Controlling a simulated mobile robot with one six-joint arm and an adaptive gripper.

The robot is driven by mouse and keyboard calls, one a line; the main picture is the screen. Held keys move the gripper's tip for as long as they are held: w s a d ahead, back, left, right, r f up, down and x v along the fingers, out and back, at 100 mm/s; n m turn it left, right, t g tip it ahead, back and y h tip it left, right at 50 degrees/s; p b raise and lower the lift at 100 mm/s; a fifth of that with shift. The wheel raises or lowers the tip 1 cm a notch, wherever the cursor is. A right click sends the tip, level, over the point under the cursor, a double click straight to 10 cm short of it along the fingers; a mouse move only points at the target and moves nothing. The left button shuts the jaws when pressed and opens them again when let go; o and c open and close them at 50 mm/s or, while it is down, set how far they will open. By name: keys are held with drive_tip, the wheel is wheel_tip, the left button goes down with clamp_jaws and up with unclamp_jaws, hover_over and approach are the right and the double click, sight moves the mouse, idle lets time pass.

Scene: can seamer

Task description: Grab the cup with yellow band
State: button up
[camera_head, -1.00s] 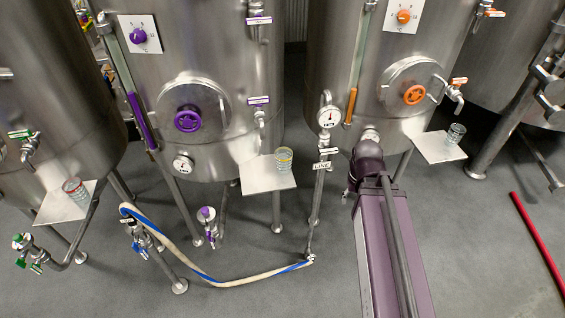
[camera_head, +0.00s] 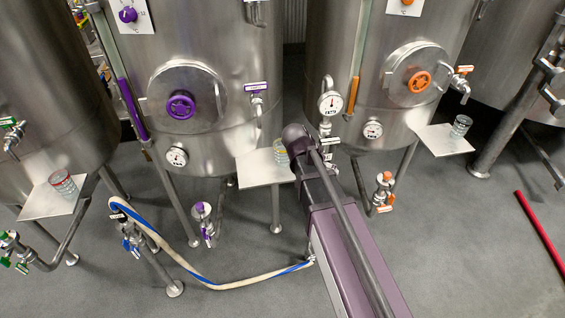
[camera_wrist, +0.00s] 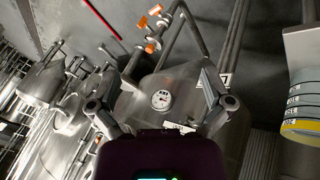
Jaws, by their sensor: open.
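The cup with the yellow band (camera_head: 281,152) is a clear glass standing on the middle metal shelf (camera_head: 262,174), in front of the purple-marked tank. My arm's end is just to its right and partly overlaps that shelf in the head view; my gripper is hidden there. In the wrist view my gripper (camera_wrist: 160,82) is open, with nothing between its fingers. The cup also shows at the right edge of the wrist view (camera_wrist: 305,105), tilted, cut off and outside the fingers, with its yellow band low.
A cup with a red band (camera_head: 62,184) stands on the left shelf (camera_head: 40,204). Another cup (camera_head: 461,126) stands on the right shelf (camera_head: 440,140). Steel tanks (camera_head: 228,60) stand behind. A white-blue hose (camera_head: 195,270) loops below; a red bar (camera_head: 540,228) lies right.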

drive_tip(key=w+a+f+m+t+h+b, duration=0.1)
drive_tip(key=w+a+m+t+h+b, duration=0.4)
drive_tip(key=a, duration=0.8)
drive_tip(key=t+b, duration=0.2)
drive_tip(key=b, duration=0.2)
approach(275, 147)
drive_tip(key=shift+s+a+m, duration=0.15)
drive_tip(key=shift+s+m, duration=0.05)
drive_tip(key=shift+m, duration=0.2)
drive_tip(key=b+x, duration=0.2)
drive_tip(key=x, duration=0.6)
drive_tip(key=shift+w+d, duration=0.25)
drive_tip(key=shift+d, duration=0.05)
drive_tip(key=shift+b+x, duration=1.05)
drive_tip(key=shift+x, duration=1.55)
